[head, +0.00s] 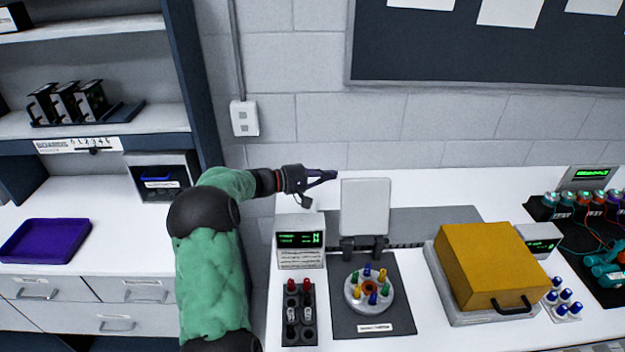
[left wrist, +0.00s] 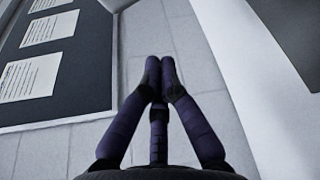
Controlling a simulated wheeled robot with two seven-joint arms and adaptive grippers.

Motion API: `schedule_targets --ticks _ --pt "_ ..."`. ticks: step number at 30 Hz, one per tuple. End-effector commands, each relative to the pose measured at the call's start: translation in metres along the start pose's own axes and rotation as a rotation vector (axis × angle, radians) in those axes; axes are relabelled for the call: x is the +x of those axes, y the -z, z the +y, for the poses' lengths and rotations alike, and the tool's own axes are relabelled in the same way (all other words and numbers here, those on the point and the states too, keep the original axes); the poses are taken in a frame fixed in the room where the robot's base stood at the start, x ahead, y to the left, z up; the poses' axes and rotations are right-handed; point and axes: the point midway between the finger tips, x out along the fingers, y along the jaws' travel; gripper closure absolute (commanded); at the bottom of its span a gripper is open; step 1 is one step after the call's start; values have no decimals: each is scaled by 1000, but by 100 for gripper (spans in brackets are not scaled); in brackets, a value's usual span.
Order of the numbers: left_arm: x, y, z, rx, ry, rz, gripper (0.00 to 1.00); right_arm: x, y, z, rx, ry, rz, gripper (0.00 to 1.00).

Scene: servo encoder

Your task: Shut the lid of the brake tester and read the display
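A tester with a raised light-grey lid (head: 365,207) stands on the white bench; the lid is upright on black hinges behind a dark base plate (head: 345,318). On the plate is a round fixture (head: 369,290) with several coloured pegs. A small display unit (head: 300,240) with green characters stands to its left; I cannot read them. My left gripper (head: 335,176) is above the display unit, by the lid's upper left edge, apparently apart from it. In the left wrist view its fingertips (left wrist: 160,65) are together with nothing visible between them. My right gripper is not in view.
A yellow box (head: 492,262) with a black handle sits on a grey base at right, beside another display (head: 541,244). A dark rack (head: 299,312) stands left of the fixture. A purple tray (head: 45,240) lies on the left counter. A wall socket and board are behind.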

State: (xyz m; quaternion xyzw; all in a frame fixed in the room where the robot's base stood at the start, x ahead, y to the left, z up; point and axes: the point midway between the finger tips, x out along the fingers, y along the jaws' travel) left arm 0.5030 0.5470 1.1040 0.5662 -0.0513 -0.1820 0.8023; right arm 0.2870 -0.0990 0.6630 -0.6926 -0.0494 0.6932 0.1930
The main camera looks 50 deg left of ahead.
Motion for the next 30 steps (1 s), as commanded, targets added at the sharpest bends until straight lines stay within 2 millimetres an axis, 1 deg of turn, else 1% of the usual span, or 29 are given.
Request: schedule_targets --ticks 1,2,3,4,9,13,18,30 --pt "11 -1 -1 1 0 -5 100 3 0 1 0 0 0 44" --pt "17 -1 -2 0 1 -4 100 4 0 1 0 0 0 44" --pt "10 -6 0 2 0 1 100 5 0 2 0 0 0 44" --pt "8 -10 0 1 0 1 100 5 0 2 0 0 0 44" --pt "2 -26 0 1 0 1 100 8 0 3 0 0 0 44" --pt "0 -34 0 0 0 0 100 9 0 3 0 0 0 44" --pt "-2 -38 0 0 0 0 100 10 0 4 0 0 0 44" --pt "-2 -37 0 6 -2 0 100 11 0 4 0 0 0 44"
